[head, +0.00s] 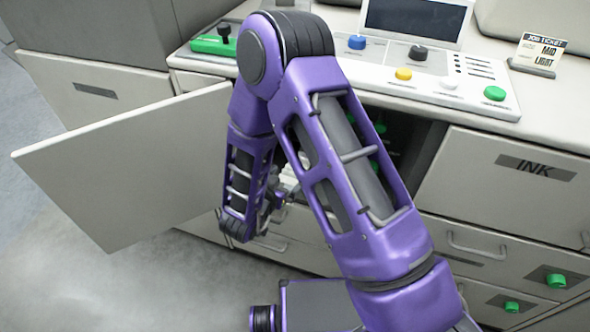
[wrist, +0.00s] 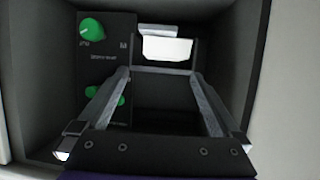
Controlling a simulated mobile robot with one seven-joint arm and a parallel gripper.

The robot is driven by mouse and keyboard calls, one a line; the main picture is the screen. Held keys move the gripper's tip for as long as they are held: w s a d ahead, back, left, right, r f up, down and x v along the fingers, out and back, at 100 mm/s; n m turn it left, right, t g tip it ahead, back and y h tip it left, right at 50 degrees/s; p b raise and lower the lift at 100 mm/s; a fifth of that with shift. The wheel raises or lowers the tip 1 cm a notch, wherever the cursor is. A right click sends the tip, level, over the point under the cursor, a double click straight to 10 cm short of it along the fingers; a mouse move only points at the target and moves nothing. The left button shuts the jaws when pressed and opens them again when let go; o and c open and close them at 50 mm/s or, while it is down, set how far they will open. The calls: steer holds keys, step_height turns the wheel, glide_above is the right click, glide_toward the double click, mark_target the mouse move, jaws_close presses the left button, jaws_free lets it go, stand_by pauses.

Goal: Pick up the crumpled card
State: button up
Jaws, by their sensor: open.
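A white, uneven-edged piece (wrist: 167,48), which looks like the crumpled card, shows in the wrist view at the back of a dark compartment, just beyond the fingertips. My gripper (wrist: 162,73) is open inside the compartment mouth, its fingers spread to either side below the white piece. I see nothing held between them.
A panel with green knobs (wrist: 92,30) lines the compartment's left side, close to the left finger. The opened door (head: 130,165) sticks out left of my arm. The control console (head: 440,75) is above, and the INK drawer (head: 500,200) is right.

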steer(key=x, duration=0.9)
steer(key=shift+w+a, duration=0.2)
steer(key=shift+c, duration=0.2)
steer(key=c, duration=1.2)
steer(key=shift+r, duration=0.15)
